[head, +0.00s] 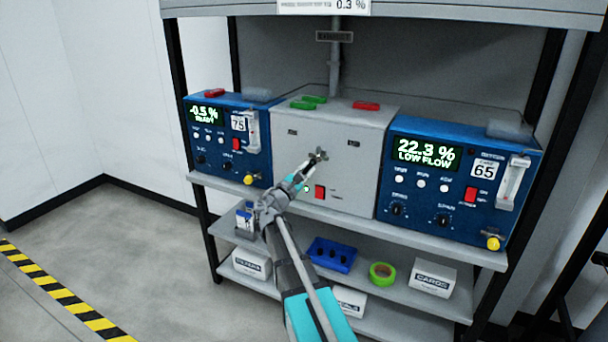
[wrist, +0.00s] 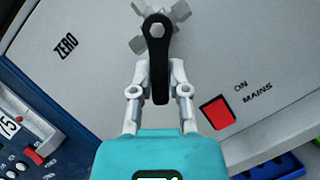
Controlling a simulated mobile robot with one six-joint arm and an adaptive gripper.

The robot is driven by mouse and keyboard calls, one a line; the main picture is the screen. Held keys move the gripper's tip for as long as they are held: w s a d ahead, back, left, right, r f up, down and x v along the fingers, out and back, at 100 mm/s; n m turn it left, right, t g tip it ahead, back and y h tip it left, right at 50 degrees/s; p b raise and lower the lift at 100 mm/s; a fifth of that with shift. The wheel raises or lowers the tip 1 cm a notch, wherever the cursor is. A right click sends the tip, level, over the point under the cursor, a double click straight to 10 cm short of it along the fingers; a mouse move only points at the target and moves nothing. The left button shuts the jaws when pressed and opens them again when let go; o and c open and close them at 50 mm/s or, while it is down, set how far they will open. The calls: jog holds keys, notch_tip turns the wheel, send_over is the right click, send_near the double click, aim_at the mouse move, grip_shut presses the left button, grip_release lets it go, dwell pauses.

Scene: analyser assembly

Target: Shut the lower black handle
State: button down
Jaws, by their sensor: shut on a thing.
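A black handle (wrist: 158,48) with a silver bolt at its hub sits on a metal valve fitting (wrist: 140,43) on the grey front panel. In the wrist view the lever points down the picture, between the two fingers of my gripper (wrist: 159,76). My gripper is shut on the lever, with a finger on each side. In the head view my gripper (head: 310,165) reaches the fitting (head: 320,153) in the middle of the grey cabinet (head: 342,185). There the lever is mostly hidden by the fingers. A second black handle cannot be made out.
A red mains switch (head: 320,192) is close below my gripper. Blue analysers stand left (head: 215,155) and right (head: 415,205) of the cabinet. The lower shelf (head: 395,290) holds a blue bin (head: 332,257), green tape (head: 382,273) and boxes. Floor at left is clear.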

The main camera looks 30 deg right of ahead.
jog(key=n, duration=0.1)
jog(key=n+t, duration=0.1)
jog(key=s+n+t+b, duration=0.1)
jog(key=n, duration=0.1)
jog(key=shift+d+f, duration=0.35)
jog(key=shift+s+d+n+t+y+b, duration=0.15)
jog(key=shift+n+t+y, duration=0.2)
jog(key=shift+n, duration=0.6)
jog(key=shift+s+d+n+t+y+b, duration=0.15)
jog(key=shift+n+t, duration=0.3)
jog(key=shift+n, duration=0.45)
jog(key=shift+s+d+n+t+y, duration=0.15)
jog(key=shift+n+t+y, duration=0.2)
jog(key=shift+n, duration=0.6)
jog(key=c, duration=0.6)
grip_release()
jog(key=shift+a+f, duration=0.1)
